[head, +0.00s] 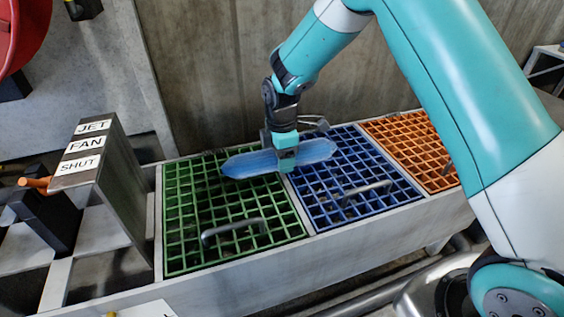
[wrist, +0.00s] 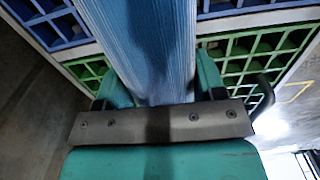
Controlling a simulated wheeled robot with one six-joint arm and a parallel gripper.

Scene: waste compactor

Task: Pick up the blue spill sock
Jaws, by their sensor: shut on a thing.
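The blue spill sock (head: 245,164) is a long, light blue ribbed bundle with tapered ends. In the head view it lies across the border of the green grate and the blue grate, at or just above their far part. My gripper (head: 286,158) comes down over its middle and is shut on it. In the wrist view the sock (wrist: 145,45) runs up from between my gripper's fingers (wrist: 158,92). I cannot tell whether the sock touches the grates.
A green grate (head: 180,235), a blue grate (head: 335,205) and an orange grate (head: 405,135) sit side by side in a grey trough, with raised handles. A post labelled JET, FAN, SHUT (head: 110,165) with an orange-tipped lever (head: 38,182) stands left. A wall rises behind.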

